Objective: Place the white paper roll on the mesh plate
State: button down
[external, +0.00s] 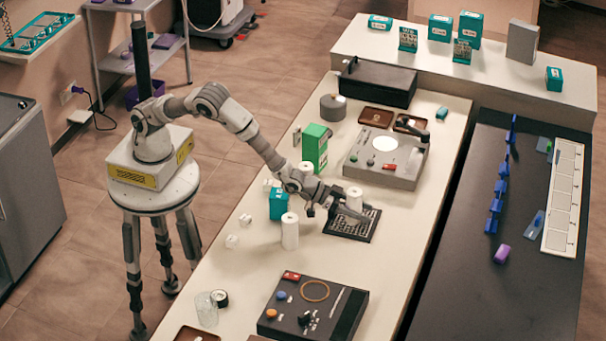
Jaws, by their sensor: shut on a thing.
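A white paper roll (354,196) stands upright between the fingers of my gripper (349,211). My gripper is shut on it and reaches in from the left. The roll is over the dark mesh plate (343,232), which lies on the pale table. The fingers hide the roll's lower part, so I cannot tell whether it touches the plate. A second white roll (290,232) stands upright on the table to the left of the plate. Another white roll (306,168) shows partly behind my arm.
A teal box (278,205) and a green box (315,147) stand left of the plate. A grey device with a round white disc (386,162) sits behind it. A dark control panel (313,309) and a glass jar (206,309) are at the front. Table right of the plate is clear.

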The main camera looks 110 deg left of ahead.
jog(key=shift+r, duration=0.15)
jog(key=shift+f+b, duration=0.3)
jog(key=shift+c, duration=1)
grip_release()
jog(key=shift+r, duration=0.1)
jog(key=shift+r, duration=0.1)
